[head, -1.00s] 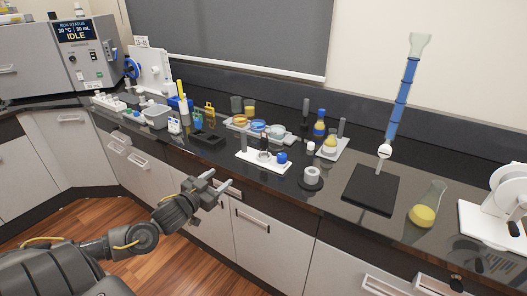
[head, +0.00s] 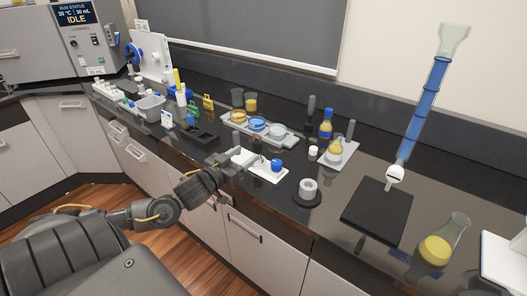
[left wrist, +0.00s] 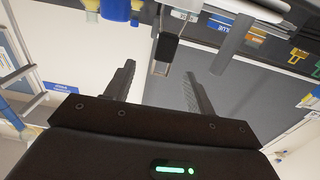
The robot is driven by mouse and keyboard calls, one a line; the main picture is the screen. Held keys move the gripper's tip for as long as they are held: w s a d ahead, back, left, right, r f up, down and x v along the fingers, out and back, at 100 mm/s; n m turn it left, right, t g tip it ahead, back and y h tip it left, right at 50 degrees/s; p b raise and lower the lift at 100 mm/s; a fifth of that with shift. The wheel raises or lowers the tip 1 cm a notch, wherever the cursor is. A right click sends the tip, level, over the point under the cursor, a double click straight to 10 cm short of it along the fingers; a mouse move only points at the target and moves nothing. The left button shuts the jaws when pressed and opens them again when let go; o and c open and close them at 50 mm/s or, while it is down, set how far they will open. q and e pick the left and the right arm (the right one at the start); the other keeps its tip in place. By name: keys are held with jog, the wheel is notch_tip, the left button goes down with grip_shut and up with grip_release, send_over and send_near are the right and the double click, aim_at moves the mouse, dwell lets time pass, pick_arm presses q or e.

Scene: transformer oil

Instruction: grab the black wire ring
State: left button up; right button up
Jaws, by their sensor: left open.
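My left gripper (head: 236,158) is over the left end of a small white tray (head: 266,175) on the black counter. It is open; in the left wrist view its two fingers (left wrist: 158,70) stand apart. A black piece with a pale metal end (left wrist: 166,48) shows beyond and between the fingertips, apart from both. I cannot tell if it belongs to the black wire ring. In the head view the gripper hides part of the tray, and I cannot make out the wire ring there. A blue knob (head: 277,165) stands at the tray's right end. My right gripper is not in view.
A grey ring on a black disc (head: 307,196) stands right of the tray. A black plate (head: 377,210) with a tall blue column (head: 424,100) and a flask of yellow liquid (head: 440,247) are at right.

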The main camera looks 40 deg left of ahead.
aim_at(255, 145)
pick_arm(q)
jog(key=shift+w+a+r, duration=0.25)
jog(key=shift+w+a, duration=0.15)
jog(key=shift+w, duration=0.25)
jog(key=w, duration=0.3)
jog(key=shift+f+p, duration=0.2)
jog(key=shift+p, duration=0.2)
jog(key=w, duration=0.1)
jog(key=w+p, duration=0.1)
jog(key=w, duration=0.2)
jog(key=shift+w+r+p, duration=0.3)
jog(key=shift+r+p, duration=0.05)
jog(key=shift+p, duration=0.05)
jog(key=shift+w+f, duration=0.1)
jog(key=shift+w, duration=0.3)
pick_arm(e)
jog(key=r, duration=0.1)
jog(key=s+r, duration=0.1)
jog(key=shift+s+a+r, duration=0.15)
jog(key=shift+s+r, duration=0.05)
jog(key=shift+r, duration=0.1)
pick_arm(q)
grip_shut()
